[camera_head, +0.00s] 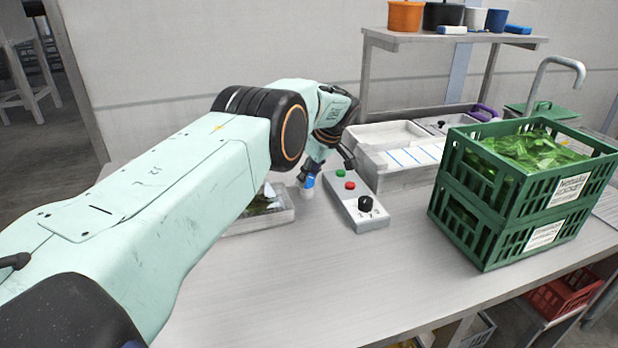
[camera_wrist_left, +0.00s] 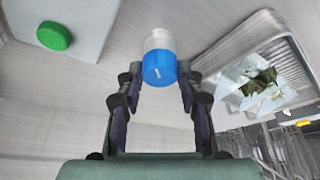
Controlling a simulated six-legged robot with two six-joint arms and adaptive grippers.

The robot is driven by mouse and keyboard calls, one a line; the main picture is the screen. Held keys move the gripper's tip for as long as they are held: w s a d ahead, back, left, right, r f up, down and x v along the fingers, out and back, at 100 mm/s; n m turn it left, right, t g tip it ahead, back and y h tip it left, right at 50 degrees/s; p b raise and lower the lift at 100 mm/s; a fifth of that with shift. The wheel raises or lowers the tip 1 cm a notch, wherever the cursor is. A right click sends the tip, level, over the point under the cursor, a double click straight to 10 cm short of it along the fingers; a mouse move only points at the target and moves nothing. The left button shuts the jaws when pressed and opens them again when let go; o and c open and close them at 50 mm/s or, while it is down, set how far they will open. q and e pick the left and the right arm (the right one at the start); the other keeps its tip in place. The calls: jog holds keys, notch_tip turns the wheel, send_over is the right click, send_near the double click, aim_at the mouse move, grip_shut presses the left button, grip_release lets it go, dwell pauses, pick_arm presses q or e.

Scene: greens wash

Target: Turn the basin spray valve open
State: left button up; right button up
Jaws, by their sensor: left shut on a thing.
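My left gripper (camera_head: 309,176) reaches down beside the grey control box (camera_head: 340,192). It is shut on a small white cylinder with a blue top (camera_head: 307,192). In the left wrist view, the blue top (camera_wrist_left: 159,69) sits between the fingertips of my left gripper (camera_wrist_left: 160,82) and carries a short white mark. The control box has a green button (camera_head: 340,173), a red button (camera_head: 350,185) and a black knob (camera_head: 366,203). I cannot tell which part is the basin spray valve. My right gripper is out of view.
A clear tray with leaves (camera_head: 270,224) lies left of the cylinder. Stacked green crates of greens (camera_head: 480,225) stand at right. White basins (camera_head: 385,138) and a curved faucet (camera_head: 556,62) are behind. The front of the table (camera_head: 320,285) is clear.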

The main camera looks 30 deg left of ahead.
pick_arm(q)
jog(key=shift+w+a+r, duration=0.1)
jog(key=shift+w+r, duration=0.05)
jog(key=shift+r, duration=0.05)
jog(key=o, duration=1.2)
jog(key=shift+f, duration=0.15)
jog(key=v, duration=1.2)
